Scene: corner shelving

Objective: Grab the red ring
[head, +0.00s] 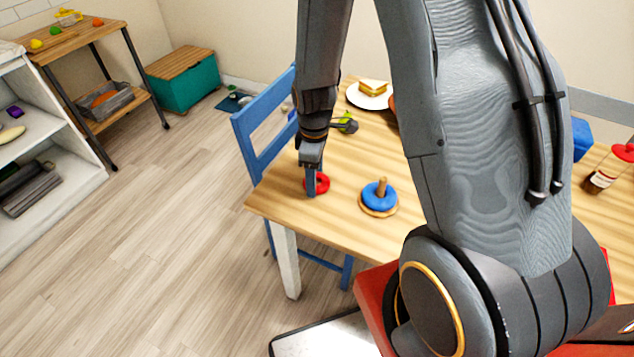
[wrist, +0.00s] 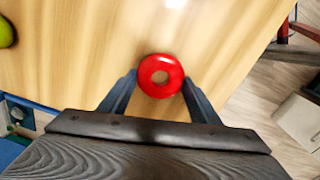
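The red ring (wrist: 160,62) lies flat on the wooden table in the wrist view. In the head view the red ring (head: 323,183) is near the table's left corner, partly hidden by my gripper (head: 311,190). In the wrist view my gripper (wrist: 160,90) is open, with one finger to each side of the ring's near part. The fingers point down toward the table. I cannot tell whether they touch the ring.
A blue ring on a wooden peg stand (head: 379,197) is just right of the red ring. A blue chair (head: 262,125) stands at the table's left edge. A plate with a sandwich (head: 370,94) and a green item (head: 347,122) are farther back on the table (head: 275,199).

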